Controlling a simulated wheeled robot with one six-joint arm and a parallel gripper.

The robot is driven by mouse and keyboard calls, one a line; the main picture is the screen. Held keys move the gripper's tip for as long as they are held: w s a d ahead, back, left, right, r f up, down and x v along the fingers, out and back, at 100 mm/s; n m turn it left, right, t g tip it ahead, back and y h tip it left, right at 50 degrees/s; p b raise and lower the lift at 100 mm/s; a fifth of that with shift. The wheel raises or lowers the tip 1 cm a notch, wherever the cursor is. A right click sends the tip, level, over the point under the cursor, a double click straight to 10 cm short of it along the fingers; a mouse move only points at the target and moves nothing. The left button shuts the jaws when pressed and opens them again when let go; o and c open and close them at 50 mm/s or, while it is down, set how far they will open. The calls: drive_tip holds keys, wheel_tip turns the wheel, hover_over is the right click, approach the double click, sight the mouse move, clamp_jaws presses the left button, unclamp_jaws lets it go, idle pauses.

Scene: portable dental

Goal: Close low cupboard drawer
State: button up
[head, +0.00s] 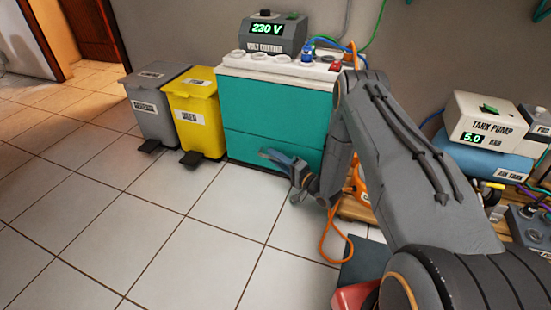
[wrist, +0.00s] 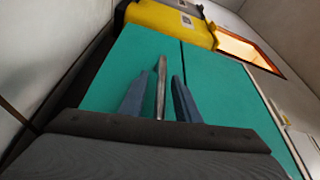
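The low cupboard (head: 270,100) is a white-topped cabinet with a teal front in the head view. A seam splits the front into an upper part and a lower drawer (head: 243,146). The drawer's teal face also fills much of the wrist view (wrist: 108,85). I cannot tell how far the drawer stands out. My gripper (head: 272,156) is in front of the lower drawer. In the wrist view its two fingers (wrist: 158,78) are apart, with a thin metal handle (wrist: 162,72) between them. A gap shows on each side of the handle. My arm hides the cupboard's right side.
A yellow bin (head: 193,112) and a grey bin (head: 150,108) with pedals stand left of the cupboard. An orange cable (head: 330,245) loops on the floor near my arm. A tank pump (head: 487,122) stands at the right. Tiled floor (head: 180,230) at the front left is clear.

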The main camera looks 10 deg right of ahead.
drive_tip(key=p+v, duration=0.3)
drive_tip(key=v, duration=0.4)
drive_tip(key=shift+s+d, duration=0.2)
drive_tip(key=shift+s, duration=0.1)
